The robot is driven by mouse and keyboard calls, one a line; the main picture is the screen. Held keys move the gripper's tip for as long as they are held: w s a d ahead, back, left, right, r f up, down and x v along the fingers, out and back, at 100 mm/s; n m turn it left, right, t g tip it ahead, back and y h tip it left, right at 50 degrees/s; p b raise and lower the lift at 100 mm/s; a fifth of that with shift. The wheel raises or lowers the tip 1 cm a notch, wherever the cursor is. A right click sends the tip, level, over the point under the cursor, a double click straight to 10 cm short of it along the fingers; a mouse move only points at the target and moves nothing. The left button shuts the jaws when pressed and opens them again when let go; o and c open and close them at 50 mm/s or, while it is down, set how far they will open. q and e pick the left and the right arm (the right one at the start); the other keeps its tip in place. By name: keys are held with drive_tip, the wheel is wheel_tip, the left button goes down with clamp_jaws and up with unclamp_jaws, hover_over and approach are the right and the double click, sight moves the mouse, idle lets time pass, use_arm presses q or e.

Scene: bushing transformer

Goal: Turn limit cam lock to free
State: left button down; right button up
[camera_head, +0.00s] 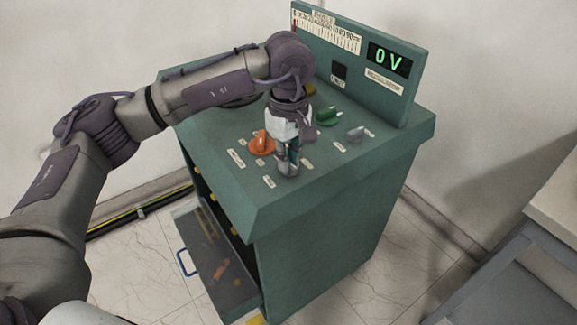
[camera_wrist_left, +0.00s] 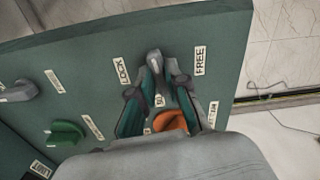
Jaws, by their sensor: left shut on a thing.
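The limit cam lock is a grey knob (camera_wrist_left: 154,58) near the panel edge in the left wrist view. The LOCK label (camera_wrist_left: 123,71) is to its left and the FREE label (camera_wrist_left: 199,61) to its right. My left gripper (camera_wrist_left: 158,72) points down with its fingers closed around the knob; it also shows in the head view (camera_head: 288,168) at the front of the green console top (camera_head: 225,110). The fingers hide part of the knob, so its exact angle is hard to tell. My right gripper is not in view.
An orange knob (camera_head: 262,143) sits close beside the left gripper. A green knob (camera_head: 328,116) and another grey knob (camera_head: 355,133) stand farther off. The upright panel's display (camera_head: 388,60) reads 0 V. An open drawer (camera_head: 222,270) juts out below. A table (camera_head: 545,215) is at right.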

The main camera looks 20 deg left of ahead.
use_arm(q)
drive_tip(key=shift+m+b, duration=0.5)
drive_tip(key=shift+m, duration=0.3)
drive_tip(key=shift+r, duration=0.1)
drive_tip(key=c, duration=1.2)
unclamp_jaws()
drive_tip(key=shift+o, duration=0.2)
wheel_tip(320, 180, up, 12)
